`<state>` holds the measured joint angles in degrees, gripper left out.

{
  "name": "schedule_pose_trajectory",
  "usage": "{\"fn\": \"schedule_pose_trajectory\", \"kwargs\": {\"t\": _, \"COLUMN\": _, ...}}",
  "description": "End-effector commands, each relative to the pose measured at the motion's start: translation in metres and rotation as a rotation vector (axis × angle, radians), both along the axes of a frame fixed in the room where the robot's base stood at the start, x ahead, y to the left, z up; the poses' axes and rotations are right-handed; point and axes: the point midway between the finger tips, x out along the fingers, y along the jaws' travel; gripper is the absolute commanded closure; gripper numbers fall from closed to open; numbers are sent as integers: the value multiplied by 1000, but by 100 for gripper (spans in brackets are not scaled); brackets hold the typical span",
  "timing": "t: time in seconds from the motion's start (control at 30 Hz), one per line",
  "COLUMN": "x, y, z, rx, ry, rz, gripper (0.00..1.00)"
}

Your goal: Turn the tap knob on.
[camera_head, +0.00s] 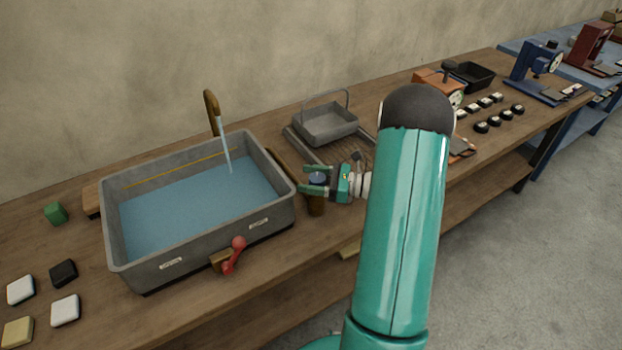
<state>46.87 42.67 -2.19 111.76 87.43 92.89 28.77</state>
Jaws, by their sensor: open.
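A red tap knob with a lever (235,256) is on the front side of a grey basin (200,250), next to a small wooden block. A brass spout (211,112) rises behind the basin, and a stream of water (225,150) falls from it into the blue water inside. My gripper (306,180) is open, just right of the basin, its fingers pointing left. It is up and to the right of the knob, apart from it. A dark brown bottle with a bluish top (316,206) appears at the fingers; I cannot tell whether they touch it.
A grey wire-handled tray (326,123) sits on a rack behind my gripper. Several small blocks, one green (55,213), lie left of the basin on the wooden bench (160,315). Machines and small jars stand at the far right. My teal arm hides part of the bench.

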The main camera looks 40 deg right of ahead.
Motion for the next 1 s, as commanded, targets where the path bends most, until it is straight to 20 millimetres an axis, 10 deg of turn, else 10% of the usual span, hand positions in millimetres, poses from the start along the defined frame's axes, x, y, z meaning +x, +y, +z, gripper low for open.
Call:
{"fn": "schedule_pose_trajectory", "kwargs": {"t": 0.27, "x": 0, "y": 0, "z": 0, "rx": 0, "ry": 0, "rz": 0, "gripper": 81}}
{"fn": "schedule_pose_trajectory", "kwargs": {"t": 1.0, "x": 1, "y": -3, "z": 0, "rx": 1, "ry": 3, "rz": -282, "gripper": 81}}
